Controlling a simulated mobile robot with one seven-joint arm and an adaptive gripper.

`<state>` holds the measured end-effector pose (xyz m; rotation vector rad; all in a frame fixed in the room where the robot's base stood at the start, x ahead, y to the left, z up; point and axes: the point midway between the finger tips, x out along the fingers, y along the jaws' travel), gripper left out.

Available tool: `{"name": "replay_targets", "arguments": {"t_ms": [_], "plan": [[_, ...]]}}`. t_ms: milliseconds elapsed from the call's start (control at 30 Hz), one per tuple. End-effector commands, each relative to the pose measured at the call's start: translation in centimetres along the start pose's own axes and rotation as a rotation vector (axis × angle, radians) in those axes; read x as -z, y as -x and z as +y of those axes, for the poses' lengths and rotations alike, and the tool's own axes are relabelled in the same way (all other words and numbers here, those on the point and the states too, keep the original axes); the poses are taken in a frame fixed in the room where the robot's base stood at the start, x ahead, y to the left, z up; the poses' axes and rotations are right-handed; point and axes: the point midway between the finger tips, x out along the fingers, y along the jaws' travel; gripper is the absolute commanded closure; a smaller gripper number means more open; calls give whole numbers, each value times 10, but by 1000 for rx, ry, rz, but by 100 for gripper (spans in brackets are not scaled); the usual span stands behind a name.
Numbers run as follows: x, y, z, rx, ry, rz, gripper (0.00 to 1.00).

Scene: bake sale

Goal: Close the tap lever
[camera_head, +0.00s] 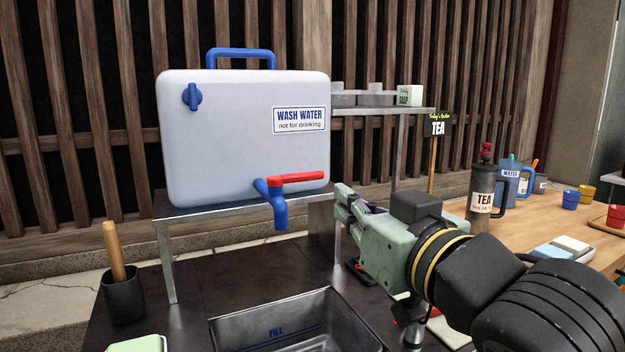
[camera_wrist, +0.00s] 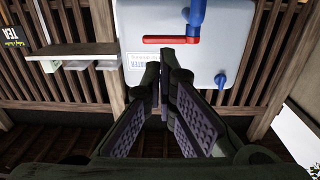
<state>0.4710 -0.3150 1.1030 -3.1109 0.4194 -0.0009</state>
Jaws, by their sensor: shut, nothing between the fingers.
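The tap is on the lower front of a white water container (camera_head: 240,130) labelled WASH WATER. Its blue spout (camera_head: 276,208) hangs down, and its red lever (camera_head: 296,178) points sideways to the right. In the wrist view, which is upside down, the red lever (camera_wrist: 172,40) lies across the container beside the blue spout (camera_wrist: 197,14). My gripper (camera_head: 345,196) is just right of the lever's free end and slightly lower. It is shut and empty, and its fingertips (camera_wrist: 163,74) look apart from the lever. The exact depth gap cannot be told.
A metal stand (camera_head: 230,203) holds the container above a sink (camera_head: 290,312). A shelf (camera_head: 385,111) with small containers is behind my gripper. A TEA flask (camera_head: 481,190) stands on the right counter. A dark pot with a wooden handle (camera_head: 123,298) is at left.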

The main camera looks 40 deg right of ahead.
Motion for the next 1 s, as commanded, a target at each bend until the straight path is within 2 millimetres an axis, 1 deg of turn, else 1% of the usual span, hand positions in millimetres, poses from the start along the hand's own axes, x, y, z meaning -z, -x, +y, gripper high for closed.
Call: {"name": "replay_targets", "arguments": {"t_ms": [33,100,300,400,500,600,700,1000], "plan": [[2,-12,-1,2,0,-3,100],[2,-28,-1,3,0,-3,100],[2,-68,-1,2,2,-3,100],[2,-84,0,1,2,-2,100],[1,-94,0,1,1,-1,100],[0,-101,0,1,2,-1,100],[0,-103,0,0,2,0,100],[0,-103,0,0,2,0,100]]}}
